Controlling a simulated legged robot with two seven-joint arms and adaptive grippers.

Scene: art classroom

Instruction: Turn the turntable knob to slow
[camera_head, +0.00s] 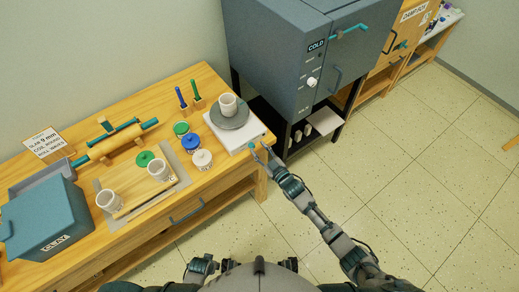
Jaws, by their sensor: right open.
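The turntable stands at the right end of the wooden table. It has a white square base (224,137) and a round grey wheel head (232,121) with a white cup (228,104) on it. A small blue knob (251,146) seems to show at the front right of the base; its setting is too small to read. My right gripper (259,152) is open at the table's right front corner, close beside the knob. I cannot tell whether it touches the knob.
Lidded jars, green (181,129), blue (191,143) and white (202,159), stand left of the turntable. Further left are a board with two white cups, a rolling pin (115,141) and a clay bin (45,220). A grey kiln (275,65) stands behind right. The floor at right is clear.

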